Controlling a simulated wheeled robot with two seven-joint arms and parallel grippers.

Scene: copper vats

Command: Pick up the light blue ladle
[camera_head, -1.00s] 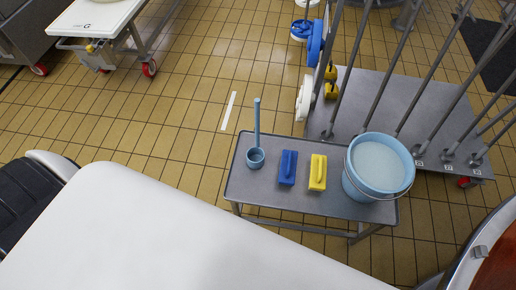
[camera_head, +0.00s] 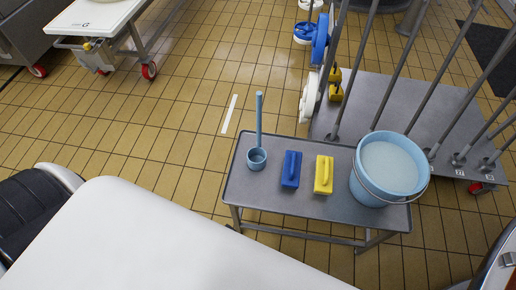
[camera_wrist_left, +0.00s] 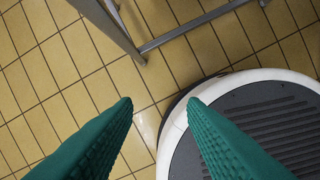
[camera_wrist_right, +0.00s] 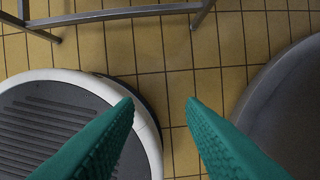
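The light blue ladle (camera_head: 257,158) stands on the left end of a small grey metal table (camera_head: 330,207). Its cup rests on the tabletop and its long handle rises upright. My left gripper (camera_wrist_left: 160,102) is open and empty in the left wrist view, above the floor and the edge of my base. My right gripper (camera_wrist_right: 160,102) is open and empty in the right wrist view, above a similar patch of floor. Neither gripper shows in the head view, and the ladle does not show in the wrist views.
A blue brush (camera_head: 291,169), a yellow brush (camera_head: 323,174) and a light blue bucket (camera_head: 388,170) stand right of the ladle. Behind is a grey rack (camera_head: 420,112) with several tall poles. A white-topped cart (camera_head: 95,18) is at the upper left.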

